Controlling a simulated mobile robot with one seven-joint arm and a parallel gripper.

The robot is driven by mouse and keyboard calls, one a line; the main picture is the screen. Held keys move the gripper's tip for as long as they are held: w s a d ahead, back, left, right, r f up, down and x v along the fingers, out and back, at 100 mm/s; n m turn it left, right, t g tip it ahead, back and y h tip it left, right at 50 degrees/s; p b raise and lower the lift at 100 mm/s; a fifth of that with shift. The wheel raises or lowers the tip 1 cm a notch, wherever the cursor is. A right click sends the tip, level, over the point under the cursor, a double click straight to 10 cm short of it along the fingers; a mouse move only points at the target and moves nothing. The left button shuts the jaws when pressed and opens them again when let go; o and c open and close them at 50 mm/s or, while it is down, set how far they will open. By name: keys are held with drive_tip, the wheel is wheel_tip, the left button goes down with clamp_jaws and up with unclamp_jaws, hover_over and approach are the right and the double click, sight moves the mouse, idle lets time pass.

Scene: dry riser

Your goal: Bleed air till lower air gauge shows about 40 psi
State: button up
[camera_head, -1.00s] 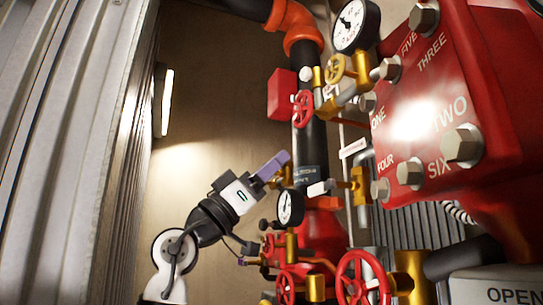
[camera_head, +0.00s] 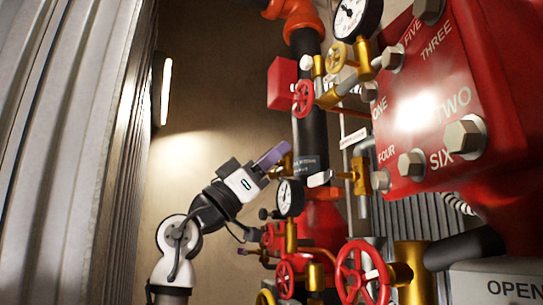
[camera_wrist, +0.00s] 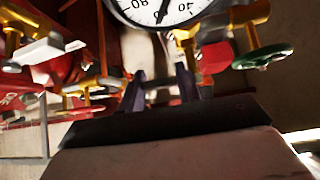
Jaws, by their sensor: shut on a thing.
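The lower air gauge (camera_head: 290,196) is a small round white dial with a black rim, just below and right of my gripper (camera_head: 282,153). Its reading is too small to tell in the head view. In the wrist view a large white dial (camera_wrist: 150,10) is cut off by the top edge, with a dark needle near its lower middle. My purple fingers (camera_wrist: 160,88) stand below that dial with a gap between them. In the head view they are at a small brass valve fitting (camera_head: 288,170) behind the gauge. The part between the fingers is mostly hidden.
An upper gauge (camera_head: 355,18) sits at the top. Red handwheels (camera_head: 303,98) and (camera_head: 362,272) and brass pipes crowd the area. A red numbered cover (camera_head: 430,110) is at right. A green wheel (camera_wrist: 262,57) shows in the wrist view. Corrugated wall (camera_head: 70,150) is at left.

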drive_tip(key=shift+w+a+f+m+g+h, duration=0.1)
drive_tip(key=shift+f+m+g+h, duration=0.1)
drive_tip(key=shift+m+g, duration=1.3)
drive_tip(key=shift+s+d+f+m+g+h, duration=0.1)
drive_tip(key=shift+f+m+g, duration=0.15)
drive_tip(key=shift+m+g, duration=1.3)
drive_tip(key=shift+w+a+f+m+g+h, duration=0.1)
drive_tip(key=shift+f+m+g, duration=0.1)
drive_tip(key=shift+m+g, duration=1.3)
drive_tip(key=o, duration=1)
drive_tip(key=shift+c, duration=0.2)
drive_tip(key=b+v, duration=0.3)
drive_tip(key=v, duration=0.4)
drive_tip(key=shift+a+f, duration=0.15)
drive_tip(key=shift+a, duration=0.05)
